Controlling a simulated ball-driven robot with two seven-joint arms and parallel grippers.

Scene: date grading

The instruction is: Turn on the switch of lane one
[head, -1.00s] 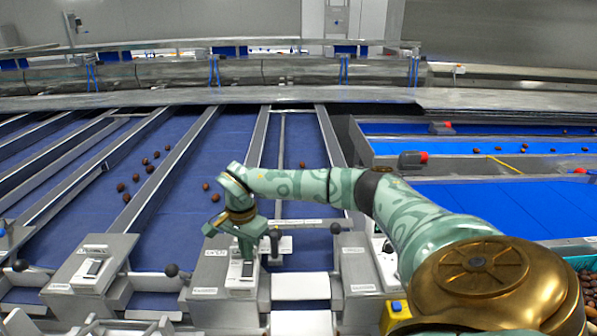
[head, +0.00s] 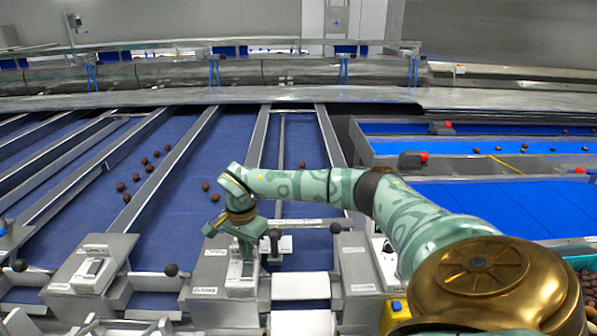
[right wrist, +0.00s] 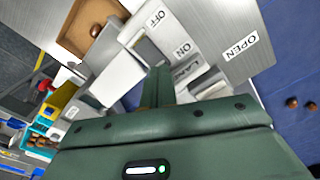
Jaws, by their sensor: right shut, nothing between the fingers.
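A metal switch box (head: 210,270) stands at the front of a blue date lane, with a pale switch plate (head: 243,277) on its top. My right gripper (head: 247,258) is over this plate, fingers pointing down. In the right wrist view the shut fingers (right wrist: 158,86) reach the switch plate (right wrist: 117,72), beside a grey rocker (right wrist: 150,52). The OFF and ON markings and part of a LANE label are readable; the lane number is hidden. I cannot tell whether the fingertips touch the rocker or which way it is tipped. My left gripper is out of view.
Another switch box (head: 92,268) stands to the left and one (head: 355,270) to the right. Levers with black knobs (head: 171,270) stand between them. Several dates (head: 135,177) lie on the blue lanes. A brown tray (right wrist: 88,28) holds a date in the wrist view.

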